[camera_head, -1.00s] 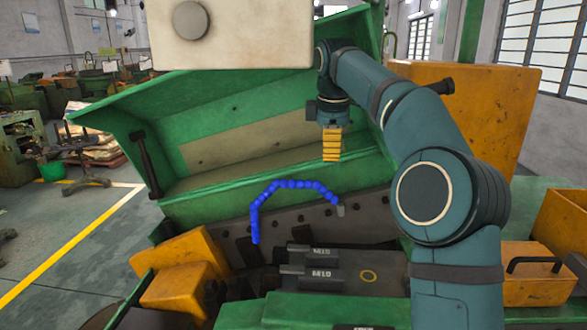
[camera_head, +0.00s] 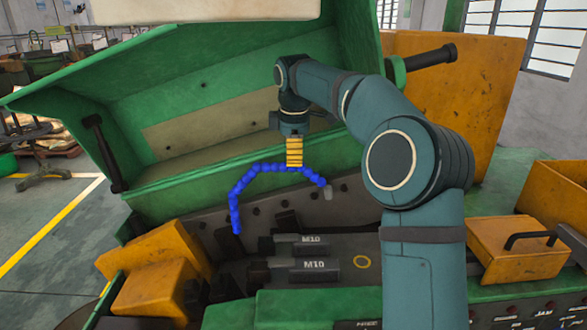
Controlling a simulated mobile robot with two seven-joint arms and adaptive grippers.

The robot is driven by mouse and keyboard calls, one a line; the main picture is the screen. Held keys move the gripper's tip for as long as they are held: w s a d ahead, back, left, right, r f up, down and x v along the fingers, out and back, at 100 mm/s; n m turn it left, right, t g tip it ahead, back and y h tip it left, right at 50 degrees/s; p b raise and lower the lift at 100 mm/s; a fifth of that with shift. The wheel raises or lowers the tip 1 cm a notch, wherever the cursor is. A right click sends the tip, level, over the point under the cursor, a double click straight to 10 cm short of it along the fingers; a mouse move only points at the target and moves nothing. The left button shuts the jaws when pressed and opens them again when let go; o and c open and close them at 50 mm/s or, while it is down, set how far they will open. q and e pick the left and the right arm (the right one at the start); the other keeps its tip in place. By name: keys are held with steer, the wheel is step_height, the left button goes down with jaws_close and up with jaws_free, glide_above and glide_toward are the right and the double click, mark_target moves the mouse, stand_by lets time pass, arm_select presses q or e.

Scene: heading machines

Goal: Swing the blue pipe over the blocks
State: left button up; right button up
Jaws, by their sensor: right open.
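The blue segmented pipe (camera_head: 246,181) arches in front of the green machine wall. Its right end meets a small grey fitting (camera_head: 328,191), and its left end hangs down free. Two dark blocks marked M10 (camera_head: 313,265) lie side by side below and to the right of the pipe's free end. My right gripper (camera_head: 294,164) points down, with its yellow fingertips at the top of the arch, in front of it or touching it; I cannot tell which. It is open, though the gap between the fingers is hard to see. My left gripper is not in view.
The raised green cover (camera_head: 215,100) stands behind the pipe, with a black handle (camera_head: 103,150) at its left. Orange blocks (camera_head: 150,265) sit at the lower left. An orange box with a black handle (camera_head: 515,250) is at the right.

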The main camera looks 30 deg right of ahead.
steer(key=shift+w+d+f, duration=0.15)
steer(key=shift+w+f, duration=0.05)
steer(key=shift+f, duration=0.8)
steer(key=shift+w+d+f, duration=0.1)
steer(key=shift+w+f, duration=0.05)
steer(key=shift+f, duration=0.8)
steer(key=shift+o, duration=0.2)
jaws_close()
